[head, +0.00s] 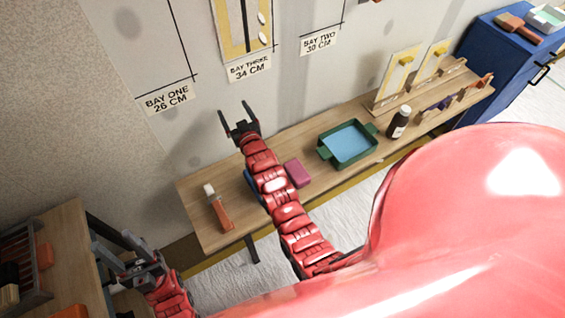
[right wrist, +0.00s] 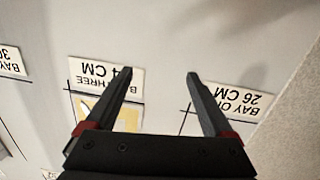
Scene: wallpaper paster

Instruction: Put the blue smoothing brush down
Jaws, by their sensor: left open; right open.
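A blue edge (head: 249,179) shows beside my right arm on the wooden bench; it may be the blue smoothing brush, but the arm hides most of it. My right gripper (head: 238,120) is open and empty, raised in front of the wall beyond the bench's back edge. In the right wrist view its fingers (right wrist: 160,88) are apart with only grey wall between them. My left gripper (head: 125,250) is open and empty at the lower left, close to the side table.
The bench (head: 200,190) holds an orange-handled brush (head: 219,209), a pink block (head: 297,173), a green tray (head: 323,151) with blue liquid and a dark bottle (head: 398,122). A blue cabinet (head: 490,65) stands at right. A side table (head: 75,275) with a rack is at left.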

